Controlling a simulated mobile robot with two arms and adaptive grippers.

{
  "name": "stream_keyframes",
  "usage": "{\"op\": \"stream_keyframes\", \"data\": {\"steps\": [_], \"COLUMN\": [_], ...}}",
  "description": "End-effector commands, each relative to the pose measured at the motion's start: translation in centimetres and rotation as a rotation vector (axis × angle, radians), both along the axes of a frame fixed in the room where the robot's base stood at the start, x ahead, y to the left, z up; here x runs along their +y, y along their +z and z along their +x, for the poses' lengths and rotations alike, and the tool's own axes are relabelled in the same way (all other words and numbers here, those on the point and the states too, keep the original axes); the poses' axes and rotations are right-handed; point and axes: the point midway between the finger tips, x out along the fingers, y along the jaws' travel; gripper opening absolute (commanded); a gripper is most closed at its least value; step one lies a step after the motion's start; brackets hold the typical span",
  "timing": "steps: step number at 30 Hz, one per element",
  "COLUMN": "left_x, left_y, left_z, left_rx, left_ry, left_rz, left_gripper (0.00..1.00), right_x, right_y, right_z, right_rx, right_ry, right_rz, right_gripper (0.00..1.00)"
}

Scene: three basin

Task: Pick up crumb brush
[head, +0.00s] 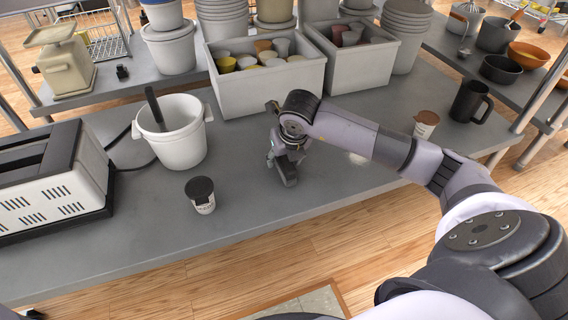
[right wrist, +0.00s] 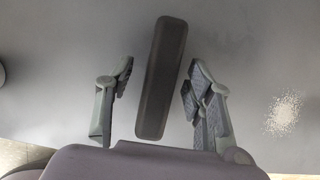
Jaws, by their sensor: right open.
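The crumb brush (right wrist: 161,80) shows in the right wrist view as a long, dark, narrow bar with rounded ends, slightly slanted. My right gripper (right wrist: 160,70) is open, with one finger on each side of the brush and a visible gap to each side. In the head view my right gripper (head: 283,168) points down, low over the middle of the grey table; I cannot clearly make out the brush there, around the fingers.
Pale crumbs (right wrist: 284,114) lie to the right of the brush. A white bucket (head: 172,135), a lidded cup (head: 201,196) and a toaster (head: 50,190) stand to the left. Grey bins (head: 262,98) stand behind; a black mug (head: 470,102) and another cup (head: 425,125) stand right.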

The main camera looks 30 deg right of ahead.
Motion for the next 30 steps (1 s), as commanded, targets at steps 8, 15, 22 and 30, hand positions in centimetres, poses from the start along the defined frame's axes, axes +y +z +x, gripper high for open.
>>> {"op": "stream_keyframes", "data": {"steps": [8, 15, 22, 30], "left_x": [-0.01, -0.01, -0.01, 0.00], "left_y": [-0.07, -0.07, -0.06, -0.06], "left_z": [0.00, 0.02, 0.03, 0.07], "left_rx": [0.000, 0.001, 0.001, 0.002], "left_ry": [0.000, 0.000, 0.000, 0.000], "left_rz": [0.000, 0.000, 0.000, 0.000], "left_gripper": [0.40, 0.40, 0.40, 0.40], "right_x": [-0.02, -0.02, -0.02, -0.02], "right_y": [-0.14, -0.13, -0.13, -0.13], "right_z": [0.00, 0.00, 0.00, 0.00], "right_rx": [0.000, 0.000, 0.000, 0.000], "right_ry": [0.000, 0.000, 0.000, 0.000], "right_rz": [0.000, 0.000, 0.000, 0.000], "right_gripper": [0.48, 0.37, 0.22, 0.04]}}
